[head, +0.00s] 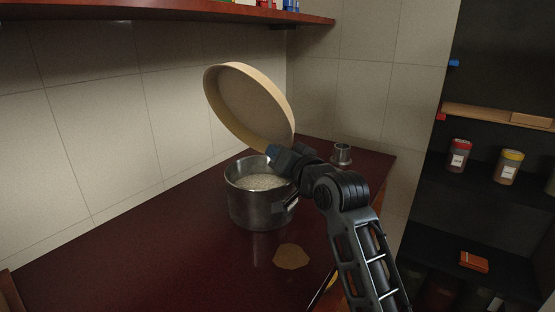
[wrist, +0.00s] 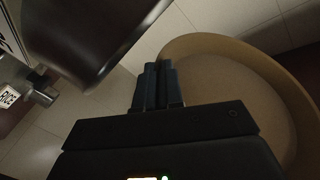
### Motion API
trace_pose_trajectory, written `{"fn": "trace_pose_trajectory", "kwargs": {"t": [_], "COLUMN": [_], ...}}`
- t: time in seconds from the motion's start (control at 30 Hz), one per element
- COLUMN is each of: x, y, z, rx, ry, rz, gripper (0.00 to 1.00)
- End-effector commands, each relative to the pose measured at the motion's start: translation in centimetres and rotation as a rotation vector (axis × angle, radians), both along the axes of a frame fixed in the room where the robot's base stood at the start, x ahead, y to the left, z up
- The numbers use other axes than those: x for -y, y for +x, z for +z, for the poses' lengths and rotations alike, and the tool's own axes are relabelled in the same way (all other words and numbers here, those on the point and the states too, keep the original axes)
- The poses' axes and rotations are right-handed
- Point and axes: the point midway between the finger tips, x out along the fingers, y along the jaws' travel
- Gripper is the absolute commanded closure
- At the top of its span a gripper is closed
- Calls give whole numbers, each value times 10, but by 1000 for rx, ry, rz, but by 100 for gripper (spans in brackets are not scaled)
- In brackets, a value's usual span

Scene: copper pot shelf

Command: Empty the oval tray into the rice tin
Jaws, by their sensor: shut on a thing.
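The oval tray (head: 248,104), pale tan with a raised rim, is tipped steeply on edge above the counter. My gripper (head: 275,155) is shut on its lower rim; the wrist view shows the closed fingers (wrist: 158,88) at the rim of the tray (wrist: 205,42). The tray's visible inside looks plain, with no loose grains seen. The rice tin (head: 258,212), a dark metal pot, stands upright just below the tray's low end. Pale grains (head: 262,182) show inside it.
A small metal cup-like piece (head: 341,154) stands behind the tin, to the right. A flat tan patch (head: 291,256) lies on the dark red counter (head: 140,255) in front. A shelf (head: 170,10) runs above. Lidded jars (head: 509,167) stand on black shelving at right.

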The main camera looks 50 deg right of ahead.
Motion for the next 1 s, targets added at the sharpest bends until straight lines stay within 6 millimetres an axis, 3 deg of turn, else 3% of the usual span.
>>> {"fn": "trace_pose_trajectory", "kwargs": {"t": [0.37, 0.67, 0.9, 1.0], "x": [3, 7, 13, 11], "y": [0, 0, -1, 0], "z": [9, 9, 9, 7], "rx": [12, 8, 7, 2], "ry": [214, 522, 872, 917], "rz": [-6, -7, -11, -7], "gripper": [100, 100, 100, 100]}}
